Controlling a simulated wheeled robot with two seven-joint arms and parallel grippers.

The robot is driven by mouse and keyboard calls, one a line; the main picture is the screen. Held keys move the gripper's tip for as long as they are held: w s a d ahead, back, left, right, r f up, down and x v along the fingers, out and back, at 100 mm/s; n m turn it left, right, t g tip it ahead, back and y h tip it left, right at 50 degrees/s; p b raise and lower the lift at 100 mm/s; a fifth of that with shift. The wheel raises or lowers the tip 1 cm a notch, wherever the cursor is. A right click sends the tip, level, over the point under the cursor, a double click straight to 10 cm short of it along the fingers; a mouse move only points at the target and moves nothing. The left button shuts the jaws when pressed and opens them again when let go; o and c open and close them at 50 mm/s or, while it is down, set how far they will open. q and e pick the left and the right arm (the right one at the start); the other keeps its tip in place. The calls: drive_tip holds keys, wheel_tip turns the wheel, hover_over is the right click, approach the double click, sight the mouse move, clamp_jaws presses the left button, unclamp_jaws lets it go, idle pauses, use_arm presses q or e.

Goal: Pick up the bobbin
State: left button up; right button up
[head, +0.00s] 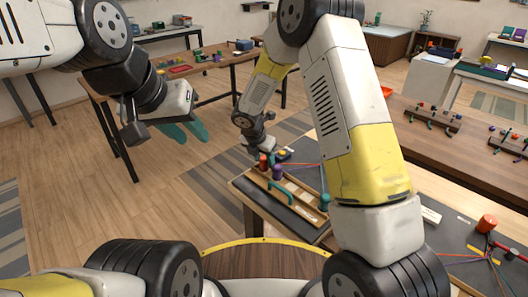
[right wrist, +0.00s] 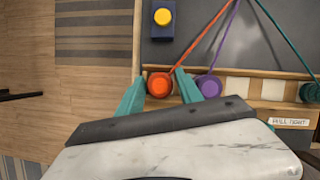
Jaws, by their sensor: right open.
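An orange bobbin (right wrist: 159,84) stands upright in the wooden rack, between the two teal fingers of my open right gripper (right wrist: 160,90) in the right wrist view. The fingers are close beside it; contact cannot be told. A purple bobbin (right wrist: 209,86) stands just right of the right finger, and a teal bobbin (right wrist: 309,92) is further along the rack. A cord runs from each bobbin. In the head view the orange bobbin (head: 263,162) is just below my right gripper (head: 261,150). My left gripper (head: 190,131) is open and empty, in the air at left.
A blue block with a yellow knob (right wrist: 163,18) sits on the dark board beyond the orange bobbin. A "PULL TIGHT" label (right wrist: 289,122) is on the wood. Another orange bobbin (head: 487,223) and cords are on the right side of the table. Floor lies left of the rack.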

clamp_jaws()
drive_tip(key=shift+r, duration=0.15)
